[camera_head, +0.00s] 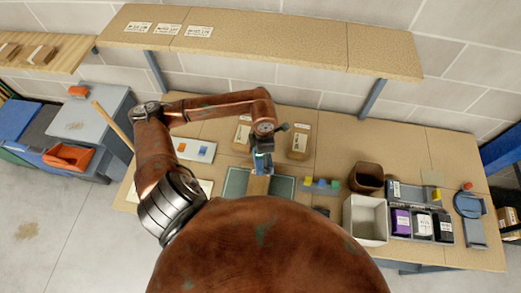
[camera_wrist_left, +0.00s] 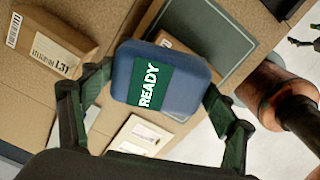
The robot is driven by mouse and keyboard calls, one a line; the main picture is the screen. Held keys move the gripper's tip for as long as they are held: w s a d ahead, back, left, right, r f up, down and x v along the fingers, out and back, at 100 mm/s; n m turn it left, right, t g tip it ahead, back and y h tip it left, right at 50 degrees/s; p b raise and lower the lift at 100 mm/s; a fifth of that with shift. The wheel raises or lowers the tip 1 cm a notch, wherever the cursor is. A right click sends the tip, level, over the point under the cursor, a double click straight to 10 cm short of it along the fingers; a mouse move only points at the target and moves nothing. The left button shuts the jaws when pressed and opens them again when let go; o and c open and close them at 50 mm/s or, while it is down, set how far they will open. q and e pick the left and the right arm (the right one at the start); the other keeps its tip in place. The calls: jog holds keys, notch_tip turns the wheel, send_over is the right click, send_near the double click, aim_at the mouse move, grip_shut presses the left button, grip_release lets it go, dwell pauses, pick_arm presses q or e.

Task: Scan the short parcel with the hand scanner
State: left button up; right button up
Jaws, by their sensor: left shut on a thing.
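My left gripper (camera_head: 262,160) is shut on the hand scanner (camera_wrist_left: 160,75), a blue block whose green screen reads READY. In the wrist view the scanner sits between the two dark green fingers (camera_wrist_left: 155,92). It is held above a dark green mat (camera_head: 236,182). A brown parcel (camera_head: 259,186) lies on the mat below the gripper, partly hidden by the scanner in the wrist view. Two labelled parcels stand behind, one left (camera_head: 242,137) and one right (camera_head: 299,142). A parcel marked L31 (camera_wrist_left: 50,45) shows in the wrist view. I cannot tell which is the short parcel. My right gripper is not in view.
Coloured blocks (camera_head: 321,184) lie right of the mat. A white bin (camera_head: 366,220), a brown container (camera_head: 366,177) and a rack of purple, white and black packs (camera_head: 420,222) fill the right side. A shelf (camera_head: 280,38) overhangs the back of the bench.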

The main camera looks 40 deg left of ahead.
aim_at(261, 163)
pick_arm(q)
jog(key=shift+s+a+r+n+p, duration=0.25)
jog(key=shift+a+r+n+p, duration=0.1)
jog(key=shift+n, duration=0.55)
jog(key=shift+s+f, duration=0.1)
jog(key=shift+f, duration=0.2)
jog(key=shift+f+b, duration=0.4)
jog(key=shift+f, duration=0.15)
notch_tip(261, 163, down, 4)
jog(key=shift+r+b, duration=0.2)
jog(key=shift+b, duration=0.6)
jog(key=shift+f+b, duration=0.35)
jog(key=shift+f, duration=0.5)
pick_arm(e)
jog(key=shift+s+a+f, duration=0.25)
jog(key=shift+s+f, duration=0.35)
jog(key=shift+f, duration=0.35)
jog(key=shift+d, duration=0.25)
